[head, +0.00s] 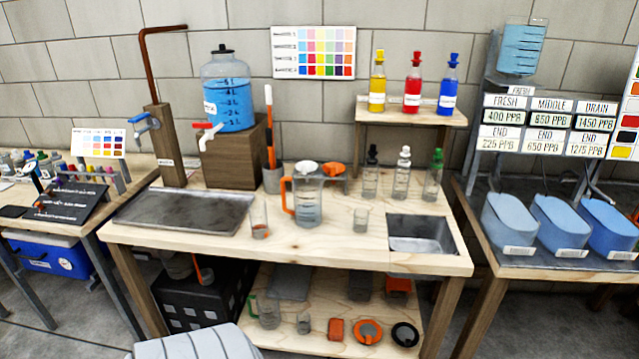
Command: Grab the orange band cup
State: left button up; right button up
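A small clear cup with an orange band (260,220) stands upright on the wooden workbench (330,255), just right of the metal tray. The orange shows near its base. A larger clear pitcher with an orange handle (308,203) stands to its right. A small plain clear cup (360,220) stands further right. Neither of my grippers is in view.
A metal tray (185,210) lies at the bench's left and a sink basin (422,235) is set in its right. Dropper bottles (403,172) stand behind. The front strip of bench is clear. A pale ribbed object (195,343) shows at the bottom edge.

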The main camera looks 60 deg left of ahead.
aim_at(257, 209)
jog(key=u, duration=0.2)
jog(key=i, duration=1.15)
jog(key=u, duration=1.3)
jog(key=i, duration=0.7)
jog(key=u, duration=0.75)
